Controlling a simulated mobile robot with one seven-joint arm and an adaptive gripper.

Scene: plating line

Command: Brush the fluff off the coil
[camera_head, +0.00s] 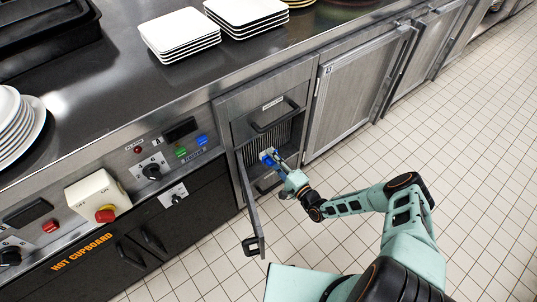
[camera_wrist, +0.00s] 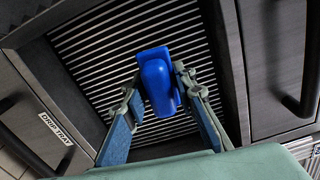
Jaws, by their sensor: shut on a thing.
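The coil (camera_wrist: 95,62) is a panel of pale parallel fins in a dark recess, filling most of the wrist view. In the head view the coil (camera_head: 292,137) shows as a dark ribbed patch inside the open compartment. My gripper (camera_wrist: 160,88) is shut on a blue brush (camera_wrist: 155,75), with one finger at each side of it. The brush is in front of the fins; I cannot tell whether it touches them. Its bristles are hidden. In the head view my gripper (camera_head: 277,165) is at the compartment opening. I cannot make out any fluff on the visible fins.
The compartment door (camera_head: 249,200) stands open left of my gripper. A handled front (camera_head: 272,120) is above the opening. A drip-tray label (camera_wrist: 57,128) marks a nearby front. Stacked white plates (camera_head: 180,33) stand on the counter above. The tiled floor (camera_head: 460,140) is clear to the right.

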